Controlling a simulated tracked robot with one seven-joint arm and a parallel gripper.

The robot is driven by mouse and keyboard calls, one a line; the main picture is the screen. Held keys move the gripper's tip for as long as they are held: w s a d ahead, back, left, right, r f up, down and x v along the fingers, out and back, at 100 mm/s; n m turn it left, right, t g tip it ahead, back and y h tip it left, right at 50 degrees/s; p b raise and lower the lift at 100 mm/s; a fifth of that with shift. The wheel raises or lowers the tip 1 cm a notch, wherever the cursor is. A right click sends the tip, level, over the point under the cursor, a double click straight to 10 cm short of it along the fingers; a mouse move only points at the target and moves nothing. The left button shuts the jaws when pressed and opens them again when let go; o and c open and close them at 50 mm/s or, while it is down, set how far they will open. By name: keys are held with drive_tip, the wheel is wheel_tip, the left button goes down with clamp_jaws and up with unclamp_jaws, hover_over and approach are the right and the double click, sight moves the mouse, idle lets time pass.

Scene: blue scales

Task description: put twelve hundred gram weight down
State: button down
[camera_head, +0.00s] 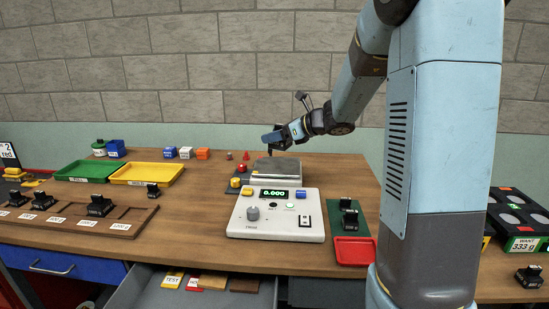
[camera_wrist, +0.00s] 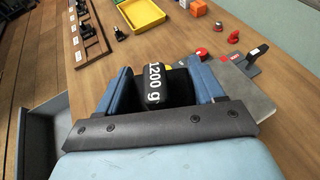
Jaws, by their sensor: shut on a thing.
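The 1200 g weight (camera_wrist: 153,82) is black with white lettering and sits between the blue fingers of my gripper (camera_wrist: 162,80) in the wrist view. In the head view my gripper (camera_head: 272,138) is above the grey plate of the scale (camera_head: 277,168), and the weight is hardly visible there. The scale's console (camera_head: 276,216) shows 0.000. A wooden weight rack (camera_head: 75,218) with white labels is at the left, with several black weights in it and an empty place at its right end.
A green tray (camera_head: 84,164) and a yellow tray (camera_head: 176,172) lie at the back left. A green mat with black weights (camera_head: 349,209) and a red tray (camera_head: 354,241) are right of the console. Small coloured pieces (camera_head: 242,169) stand beside the scale. An open drawer (camera_head: 150,290) is below the table's front edge.

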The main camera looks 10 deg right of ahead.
drive_tip(key=w+f, duration=0.3)
drive_tip(key=w, duration=0.1)
drive_tip(key=w+d+f, duration=0.1)
drive_tip(key=w+f, duration=0.2)
drive_tip(key=w, duration=0.2)
drive_tip(key=w+d+f, duration=0.1)
drive_tip(key=w+f, duration=0.2)
drive_tip(key=w, duration=0.1)
drive_tip(key=shift+w+d+f, duration=0.15)
drive_tip(key=shift+f, duration=0.05)
drive_tip(key=shift+w+f, duration=0.15)
drive_tip(key=shift+f, duration=1.5)
drive_tip(key=shift+c, duration=0.7)
unclamp_jaws()
drive_tip(key=shift+f, duration=0.15)
drive_tip(key=shift+d, duration=0.1)
